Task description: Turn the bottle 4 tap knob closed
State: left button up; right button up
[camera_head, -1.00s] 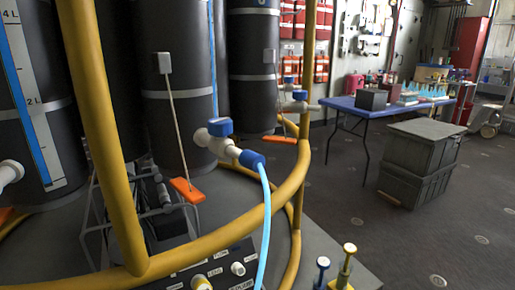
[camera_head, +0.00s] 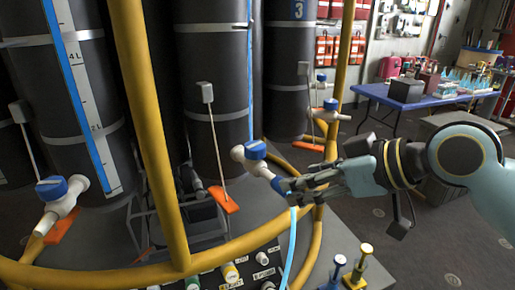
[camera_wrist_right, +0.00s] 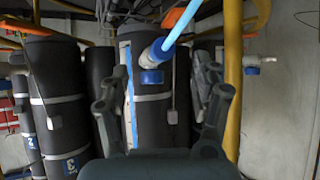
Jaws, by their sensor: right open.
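A white tap (camera_head: 246,157) with a blue knob (camera_head: 256,150) juts from a dark bottle (camera_head: 214,62) in the middle. A blue fitting (camera_head: 281,185) with a light blue hose hangs from its outlet. No number shows on this bottle, so I cannot tell if it is bottle 4. My right gripper (camera_head: 290,188) is at the fitting, just below and right of the knob. Touching is unclear. In the right wrist view, upside down, its open fingers (camera_wrist_right: 163,98) stand either side of the blue knob (camera_wrist_right: 151,77), apart from it. My left gripper is out of view.
A yellow tube frame (camera_head: 150,130) curves around the bottles, with an upright post at left. Another blue-knobbed tap (camera_head: 54,188) is at left and one (camera_head: 330,105) at back right, near the bottle marked 3 (camera_head: 298,12). A labelled panel (camera_head: 235,275) lies below. A blue table (camera_head: 425,98) stands behind.

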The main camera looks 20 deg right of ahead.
jog(key=t+y, duration=0.1)
jog(key=y, duration=0.1)
send_near(255, 145)
jog(key=shift+n, duration=0.3)
jog(key=p+x, duration=0.1)
jog(key=x, duration=0.9)
jog(key=shift+c, duration=0.2)
jog(key=c, duration=1.1)
jog(key=shift+r+t+h+p, duration=0.1)
jog(key=shift+t+h+p, duration=0.2)
jog(key=shift+h+p, duration=0.15)
jog(key=shift+c, duration=0.4)
jog(key=shift+m+t+h+p, duration=0.3)
jog(key=shift+m+h+p, duration=0.2)
jog(key=shift+m, duration=0.2)
